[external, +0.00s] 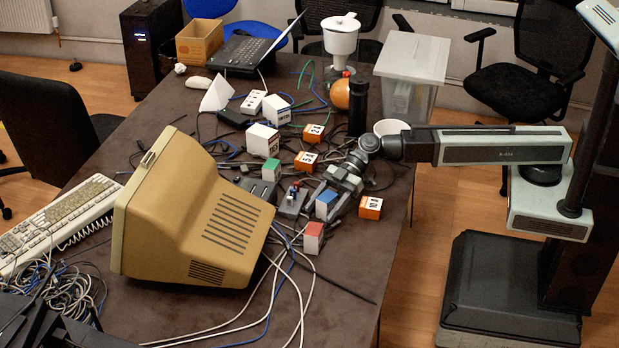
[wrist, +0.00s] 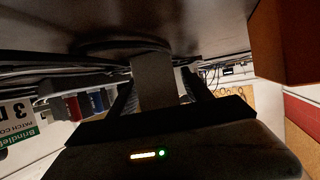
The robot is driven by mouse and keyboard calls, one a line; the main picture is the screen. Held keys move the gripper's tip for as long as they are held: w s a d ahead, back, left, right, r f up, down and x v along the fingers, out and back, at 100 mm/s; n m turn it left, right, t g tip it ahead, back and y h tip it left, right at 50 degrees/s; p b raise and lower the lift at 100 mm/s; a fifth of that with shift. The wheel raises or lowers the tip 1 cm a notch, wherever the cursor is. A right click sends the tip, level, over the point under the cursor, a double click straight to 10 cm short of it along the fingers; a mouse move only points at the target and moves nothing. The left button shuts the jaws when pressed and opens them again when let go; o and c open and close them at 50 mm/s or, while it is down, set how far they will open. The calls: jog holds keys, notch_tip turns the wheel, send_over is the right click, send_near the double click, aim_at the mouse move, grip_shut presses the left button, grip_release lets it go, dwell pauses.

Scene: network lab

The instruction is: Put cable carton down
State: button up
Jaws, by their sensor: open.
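My gripper (external: 337,190) is low over the table at the end of my arm, pointing down and left. Its two fingers (wrist: 160,92) stand apart in the wrist view, with a grey block shape between them that I cannot identify. A white carton with printed lettering (external: 262,140) stands on the table to the left of my gripper, apart from it. A white carton with a green band and patch-cable print (wrist: 18,125) shows at the left edge of the wrist view, outside the fingers. I cannot tell for certain which box is the cable carton.
A red-topped block (external: 313,238) is nearer. The beige monitor (external: 205,220) fills the left front. Loose cables clutter the tabletop; its front right is clearer.

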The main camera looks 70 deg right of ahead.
jog(key=p+v, duration=0.3)
jog(key=v, duration=0.7)
jog(key=shift+a+r, duration=0.1)
jog(key=shift+s+d+r+p, duration=0.1)
jog(key=shift+s+d+p, duration=0.05)
jog(key=shift+d+p, duration=0.3)
jog(key=o, duration=0.4)
jog(key=shift+c, duration=0.2)
